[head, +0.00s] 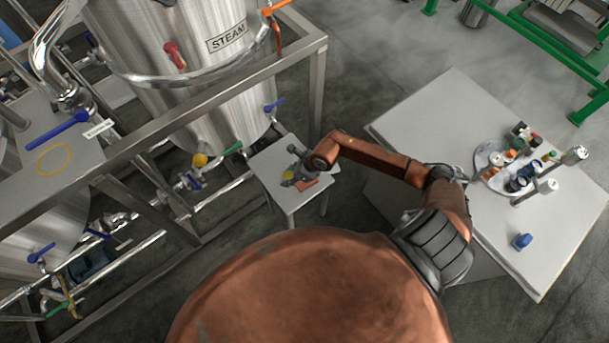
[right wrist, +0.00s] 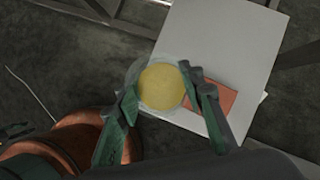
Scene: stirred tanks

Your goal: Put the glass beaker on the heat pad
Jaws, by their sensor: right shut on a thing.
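My right gripper (right wrist: 160,100) is shut on the glass beaker (right wrist: 160,86), which shows from above as a round clear rim with yellow contents. The orange-red heat pad (right wrist: 212,97) lies on that table, right of the beaker in the wrist view. It also shows in the head view (head: 308,183), partly hidden by the gripper. The beaker appears beside the pad; its height above the table cannot be told.
The small white table (right wrist: 215,35) is otherwise mostly bare. A metal frame and steam tank (head: 215,90) stand close on its left. A larger white table (head: 425,115) at the right holds a round tray (head: 480,158) with several bottles and a blue item (head: 522,241).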

